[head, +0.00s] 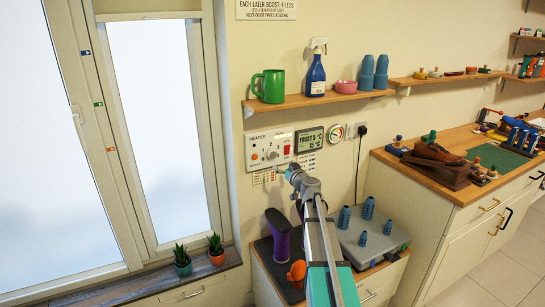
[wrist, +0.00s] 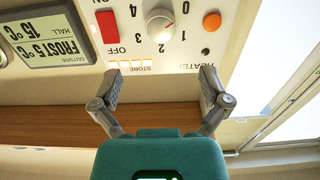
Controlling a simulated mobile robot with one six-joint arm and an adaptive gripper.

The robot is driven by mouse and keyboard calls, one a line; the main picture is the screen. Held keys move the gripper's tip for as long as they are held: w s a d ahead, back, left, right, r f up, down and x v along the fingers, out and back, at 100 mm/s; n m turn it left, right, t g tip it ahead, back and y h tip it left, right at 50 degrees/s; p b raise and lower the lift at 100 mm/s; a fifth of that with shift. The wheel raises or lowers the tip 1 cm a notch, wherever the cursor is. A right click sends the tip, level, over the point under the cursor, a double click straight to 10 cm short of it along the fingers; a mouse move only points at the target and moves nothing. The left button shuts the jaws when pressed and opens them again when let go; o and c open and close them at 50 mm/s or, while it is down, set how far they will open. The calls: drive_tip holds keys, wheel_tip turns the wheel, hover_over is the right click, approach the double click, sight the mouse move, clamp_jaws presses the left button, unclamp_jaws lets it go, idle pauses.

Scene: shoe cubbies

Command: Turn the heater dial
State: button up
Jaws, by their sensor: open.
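The heater panel (head: 255,155) is a white box on the wall beside the window. In the head view my gripper (head: 281,169) is at the panel's lower edge and the dial is small.
A red switch (wrist: 107,27) marked OFF and an orange lamp (wrist: 205,51) flank the dial. A display (head: 310,140) hangs right of the panel. A shelf (head: 300,101) runs above. A purple boot (head: 279,235) stands below, left of my arm.

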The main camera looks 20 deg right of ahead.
sight(273, 155)
drive_tip(key=w, duration=0.9)
drive_tip(key=shift+w+a, duration=0.2)
drive_tip(key=shift+w, duration=0.2)
